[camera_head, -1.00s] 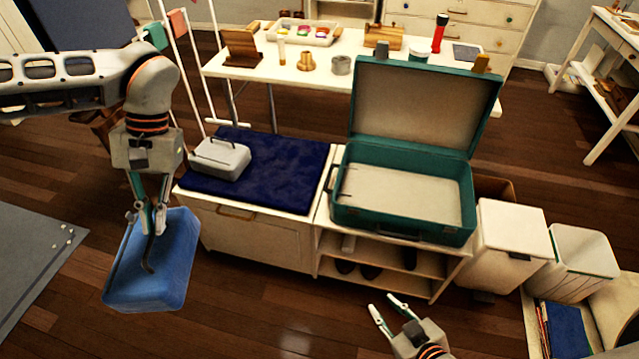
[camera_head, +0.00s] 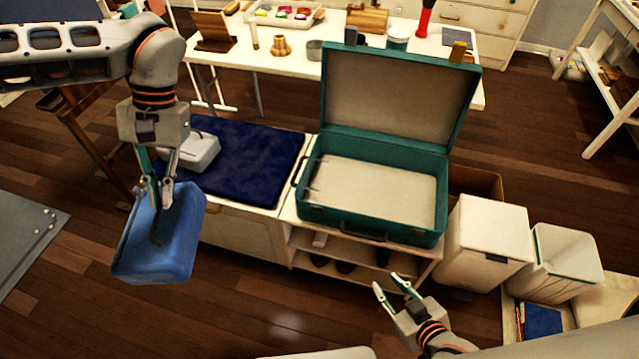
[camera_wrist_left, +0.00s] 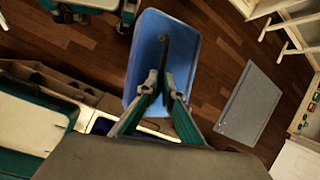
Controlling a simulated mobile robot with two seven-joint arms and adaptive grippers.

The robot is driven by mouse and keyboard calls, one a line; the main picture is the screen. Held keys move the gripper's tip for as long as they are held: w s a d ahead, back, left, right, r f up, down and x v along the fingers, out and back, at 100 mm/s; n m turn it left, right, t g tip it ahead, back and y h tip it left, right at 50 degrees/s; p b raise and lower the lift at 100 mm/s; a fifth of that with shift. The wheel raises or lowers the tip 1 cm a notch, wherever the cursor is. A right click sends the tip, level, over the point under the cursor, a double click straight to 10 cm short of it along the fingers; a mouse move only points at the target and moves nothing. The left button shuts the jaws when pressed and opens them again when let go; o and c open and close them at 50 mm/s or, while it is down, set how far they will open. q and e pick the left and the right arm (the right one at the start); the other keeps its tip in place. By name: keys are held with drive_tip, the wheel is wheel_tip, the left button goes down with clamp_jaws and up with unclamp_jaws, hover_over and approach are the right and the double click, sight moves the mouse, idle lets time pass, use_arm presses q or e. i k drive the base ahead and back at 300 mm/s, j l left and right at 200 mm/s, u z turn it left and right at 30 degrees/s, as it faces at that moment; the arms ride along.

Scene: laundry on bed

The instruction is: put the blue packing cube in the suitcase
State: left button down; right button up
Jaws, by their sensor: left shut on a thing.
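The blue packing cube (camera_head: 168,240) hangs in the air at the left, in front of the bench. My left gripper (camera_head: 156,203) is shut on its dark handle strap. In the left wrist view the cube (camera_wrist_left: 148,45) is beneath the shut fingers (camera_wrist_left: 162,95). The teal suitcase (camera_head: 372,232) stands open on the bench to the right of the cube. Its lid (camera_head: 395,100) is up and its pale inside looks empty. My right gripper (camera_head: 391,287) is open and empty, in front of the bench below the suitcase.
A navy mat (camera_head: 245,165) with a pale packing cube (camera_head: 203,150) lies on the bench left of the suitcase. White bins (camera_head: 485,243) stand to the right of the bench. A white table (camera_head: 290,68) with small items is behind.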

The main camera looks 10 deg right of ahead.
sight(369, 200)
drive_tip(key=i+l, duration=0.1)
drive_tip(key=l, duration=0.35)
drive_tip(key=i+l, duration=0.1)
drive_tip(key=l, duration=0.3)
drive_tip(key=i+l, duration=0.1)
drive_tip(key=l, duration=0.35)
drive_tip(key=i+l, duration=0.1)
drive_tip(key=l, duration=0.3)
